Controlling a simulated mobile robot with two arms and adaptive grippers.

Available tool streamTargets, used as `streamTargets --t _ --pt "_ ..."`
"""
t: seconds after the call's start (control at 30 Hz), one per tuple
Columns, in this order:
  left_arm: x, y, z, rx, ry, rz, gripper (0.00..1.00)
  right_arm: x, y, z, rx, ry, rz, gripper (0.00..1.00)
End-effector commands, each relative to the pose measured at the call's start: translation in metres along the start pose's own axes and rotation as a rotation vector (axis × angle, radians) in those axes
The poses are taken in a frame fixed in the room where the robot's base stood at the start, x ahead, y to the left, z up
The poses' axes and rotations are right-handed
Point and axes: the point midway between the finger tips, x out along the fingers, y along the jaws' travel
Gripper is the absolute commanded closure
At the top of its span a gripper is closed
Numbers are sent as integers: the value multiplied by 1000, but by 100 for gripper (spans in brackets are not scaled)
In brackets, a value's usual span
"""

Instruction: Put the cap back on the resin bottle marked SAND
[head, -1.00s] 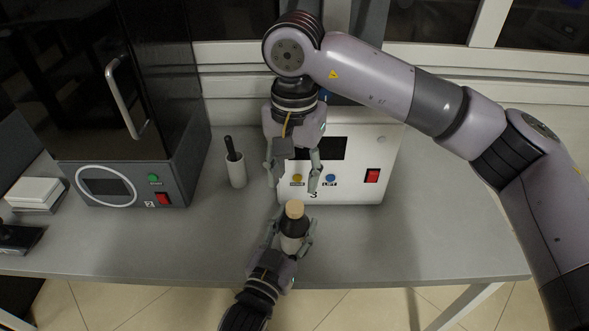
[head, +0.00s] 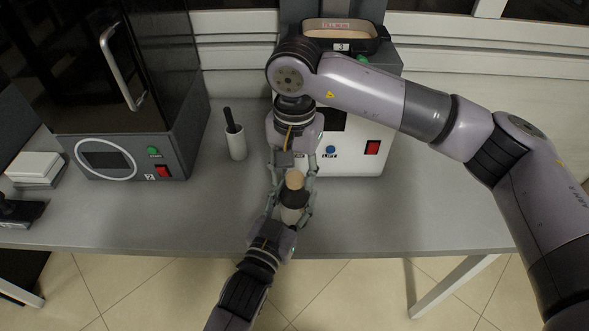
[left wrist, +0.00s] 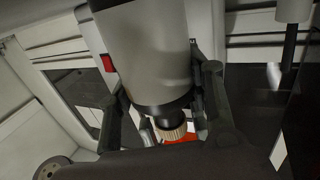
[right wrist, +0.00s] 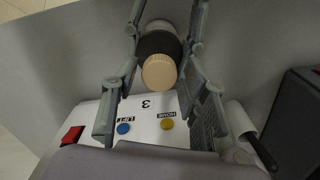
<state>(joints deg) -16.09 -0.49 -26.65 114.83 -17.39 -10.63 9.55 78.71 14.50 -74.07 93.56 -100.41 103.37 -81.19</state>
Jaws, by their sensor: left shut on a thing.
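I cannot see a SAND label. My right gripper (head: 293,175) points down over the bottle, open, with fingers on either side of the cap. In the right wrist view the cap (right wrist: 159,72) lies between the fingers, apparently apart from them.
A white machine (head: 352,160) with LIFT and HOME buttons stands behind the grippers, a tray (head: 340,46) on top. A dark-doored machine (head: 115,155) is at left. A white holder (head: 237,144) with a black-handled tool stands between them. The table (head: 430,210) is clear at right.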

Motion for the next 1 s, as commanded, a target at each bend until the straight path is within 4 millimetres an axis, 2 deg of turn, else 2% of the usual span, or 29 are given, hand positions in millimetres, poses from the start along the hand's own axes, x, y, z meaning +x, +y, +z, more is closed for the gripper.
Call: streamTargets --t 0.07,0.57,0.77,0.87,1.0 --pt "0 0 0 0 -1 0 100 0 0 0 0 0 0 67" --pt "0 0 0 0 -1 1 100 0 0 0 0 0 -2 100" --pt "0 0 0 0 0 1 100 -1 -1 0 22 1 -2 100" --pt "0 1 0 1 0 1 100 -1 -1 0 128 1 -2 100" --pt "0 1 0 1 0 1 100 0 -1 0 410 2 -3 100"
